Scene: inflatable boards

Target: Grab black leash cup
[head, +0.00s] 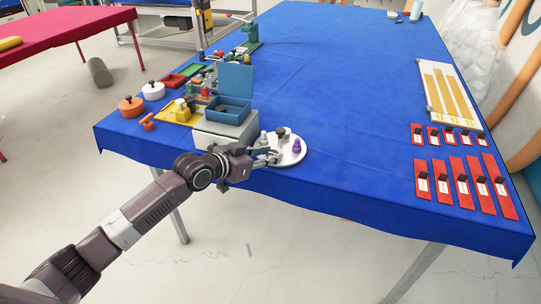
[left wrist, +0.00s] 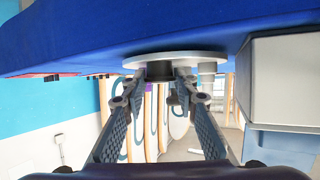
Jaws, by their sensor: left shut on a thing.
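The black leash cup (head: 281,133) stands on a round white tray (head: 296,160) near the front left of the blue table. In the left wrist view, which shows the table at the top, the black cup (left wrist: 160,71) is between my fingertips. My left gripper (head: 272,156) reaches in over the tray's edge and is shut on the black cup, with the cup still at the tray. A white-grey cup (head: 263,138) and a purple cup (head: 297,146) stand on the same tray. The fingers partly hide the black cup. My right gripper is not in view.
A grey box with a blue open case (head: 229,108) stands just left of the tray. Yellow, red and green trays and two pots lie farther left. Red cards (head: 446,186) lie at the right. The middle of the blue table (head: 340,80) is clear.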

